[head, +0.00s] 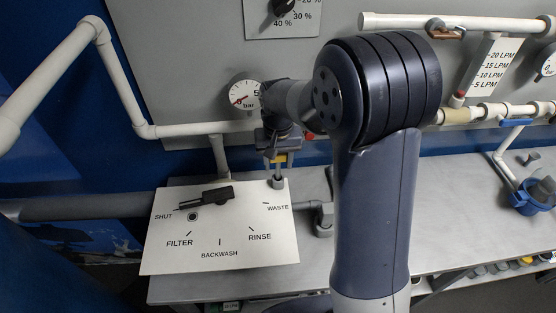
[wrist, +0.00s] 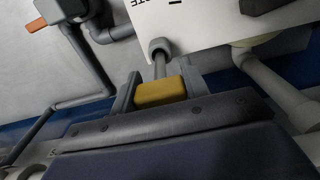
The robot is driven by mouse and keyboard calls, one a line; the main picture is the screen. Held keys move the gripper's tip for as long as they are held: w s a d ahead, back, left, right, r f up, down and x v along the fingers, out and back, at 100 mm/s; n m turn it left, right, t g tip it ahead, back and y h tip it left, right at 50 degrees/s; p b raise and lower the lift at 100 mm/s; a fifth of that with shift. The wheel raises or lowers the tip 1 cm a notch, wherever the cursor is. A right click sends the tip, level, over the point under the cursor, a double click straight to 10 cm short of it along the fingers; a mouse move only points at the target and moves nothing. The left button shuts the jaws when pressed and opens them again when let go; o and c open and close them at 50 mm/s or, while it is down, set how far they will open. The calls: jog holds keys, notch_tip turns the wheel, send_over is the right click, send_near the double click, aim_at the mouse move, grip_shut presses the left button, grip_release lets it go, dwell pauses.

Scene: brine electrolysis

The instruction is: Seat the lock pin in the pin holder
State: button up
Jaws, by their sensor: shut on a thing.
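The lock pin has a yellow head (wrist: 160,93) and a thin grey shaft. My gripper (wrist: 159,88) is shut on the yellow head, one dark finger on each side. In the head view my gripper (head: 276,150) is above the far right corner of the white valve plate, with the yellow head (head: 279,158) just showing. The grey round pin holder (head: 277,183) is at that corner, directly under the pin. In the wrist view the shaft runs to the mouth of the holder (wrist: 158,45). I cannot tell how deep the tip is in it.
The white valve plate (head: 219,234) carries a dark handle (head: 207,198) pointing near SHUT. A pressure gauge (head: 244,93) and white pipes are behind my gripper. The grey bench (head: 460,205) is mostly clear to the right, with a blue fitting (head: 535,195) at its far end.

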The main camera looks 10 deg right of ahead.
aim_at(278, 169)
jog(key=shift+f+b, duration=1)
jog(key=shift+f, duration=0.7)
dwell(2.2)
jog(key=o, duration=1.1)
notch_tip(278, 169, up, 11)
jog(key=shift+f+b, duration=0.1)
jog(key=shift+b, duration=0.35)
notch_tip(278, 169, down, 11)
jog(key=shift+r+p, duration=0.15)
jog(key=shift+p, duration=0.35)
jog(key=shift+r, duration=0.2)
